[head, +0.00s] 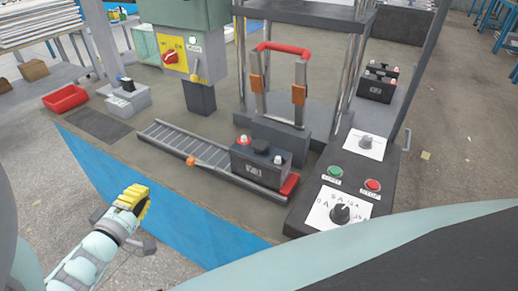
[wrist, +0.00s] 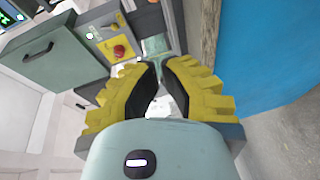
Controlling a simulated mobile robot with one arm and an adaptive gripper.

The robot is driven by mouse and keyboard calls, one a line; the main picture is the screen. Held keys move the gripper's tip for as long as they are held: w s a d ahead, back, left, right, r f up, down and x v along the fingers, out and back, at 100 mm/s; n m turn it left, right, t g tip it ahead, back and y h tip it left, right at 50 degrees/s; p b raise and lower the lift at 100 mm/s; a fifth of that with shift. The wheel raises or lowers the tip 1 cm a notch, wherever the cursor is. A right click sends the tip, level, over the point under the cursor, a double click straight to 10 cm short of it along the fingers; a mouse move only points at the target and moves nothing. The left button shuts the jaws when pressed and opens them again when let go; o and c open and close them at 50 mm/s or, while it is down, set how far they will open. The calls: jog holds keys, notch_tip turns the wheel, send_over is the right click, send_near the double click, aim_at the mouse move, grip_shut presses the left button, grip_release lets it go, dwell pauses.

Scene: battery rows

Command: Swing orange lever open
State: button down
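A small orange lever end (head: 191,161) shows at the near side rail of the roller track in the head view. Orange blocks (head: 257,88) (head: 299,95) also sit on the two uprights of a red-topped handle. I cannot tell for certain which orange part is the lever. My gripper (head: 135,197) is at the lower left, apart from the lever and beyond the bench's near edge. The orange lever is not visible in the wrist view.
A black battery (head: 260,163) stands on the right end of the roller track (head: 165,136). A control box (head: 343,190) with knob and buttons is at the right. A green machine (head: 187,22), red tray (head: 65,99) and metal frame (head: 300,12) stand behind. The blue bench front (head: 150,215) is near my gripper.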

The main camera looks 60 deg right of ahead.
jog(key=shift+g, duration=0.3)
jog(key=x, duration=0.4)
jog(key=s+r+x, duration=0.1)
jog(key=x, duration=0.3)
jog(key=b+x, duration=0.1)
jog(key=x, duration=0.3)
jog(key=shift+s+d+r, duration=0.1)
jog(key=shift+d+r, duration=0.05)
jog(key=shift+d, duration=0.55)
jog(key=shift+s+d, duration=0.2)
jog(key=shift+d, duration=0.2)
jog(key=shift+w+d+m+p, duration=0.1)
jog(key=shift+d+m+p, duration=0.05)
jog(key=shift+m+p, duration=0.25)
